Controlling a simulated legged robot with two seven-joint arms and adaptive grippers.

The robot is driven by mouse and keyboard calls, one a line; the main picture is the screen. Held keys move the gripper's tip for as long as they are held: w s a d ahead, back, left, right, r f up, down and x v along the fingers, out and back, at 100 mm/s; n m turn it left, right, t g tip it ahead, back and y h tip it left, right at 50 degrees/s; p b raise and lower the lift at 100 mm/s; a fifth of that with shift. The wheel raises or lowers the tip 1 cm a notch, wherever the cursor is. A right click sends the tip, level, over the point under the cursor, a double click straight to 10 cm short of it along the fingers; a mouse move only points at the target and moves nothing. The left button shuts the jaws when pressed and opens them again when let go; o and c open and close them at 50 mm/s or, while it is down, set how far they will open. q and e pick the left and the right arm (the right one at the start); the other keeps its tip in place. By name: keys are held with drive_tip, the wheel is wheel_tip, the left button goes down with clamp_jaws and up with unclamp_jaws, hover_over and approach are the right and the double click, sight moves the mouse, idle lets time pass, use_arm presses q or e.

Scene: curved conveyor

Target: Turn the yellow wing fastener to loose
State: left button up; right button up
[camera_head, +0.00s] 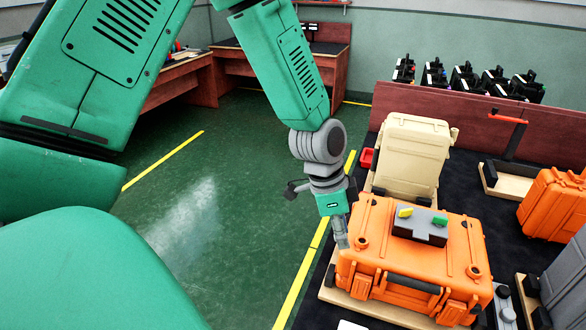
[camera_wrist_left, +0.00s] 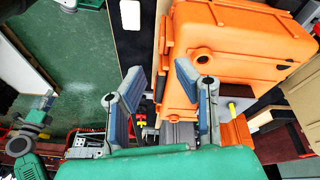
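The yellow wing fastener (camera_head: 405,212) and a green wing fastener (camera_head: 440,221) sit on a grey block (camera_head: 418,232) on the lid of the orange case (camera_head: 375,242). My left gripper (camera_head: 342,240) points down beside the case's left side, left of the block and apart from the yellow fastener. In the left wrist view my left gripper (camera_wrist_left: 158,72) has its two fingers spread with nothing held, and the orange case (camera_wrist_left: 245,32) is close in front of it. A green arm with a small gripper (camera_wrist_left: 46,100), likely my right one, shows at the far left; its fingers are too small to read.
A beige case (camera_head: 412,150) stands behind the orange case. Another orange case (camera_head: 555,205) and a grey case (camera_head: 568,275) are at the right. Black machines (camera_head: 465,78) stand behind a brown partition (camera_head: 480,115). The green floor (camera_head: 230,220) at left is clear.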

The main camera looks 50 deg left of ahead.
use_arm(q)
drive_tip(key=s+f+n+y, duration=0.1)
drive_tip(key=s+f+n, duration=0.4)
drive_tip(key=s+f, duration=0.5)
wheel_tip(320, 180, down, 3)
drive_tip(key=shift+s+a+r+g+y, duration=0.1)
drive_tip(key=shift+s+a+g+y, duration=0.05)
drive_tip(key=shift+s+g+y, duration=0.2)
use_arm(e)
drive_tip(key=shift+s, duration=0.55)
drive_tip(key=shift+w, duration=0.15)
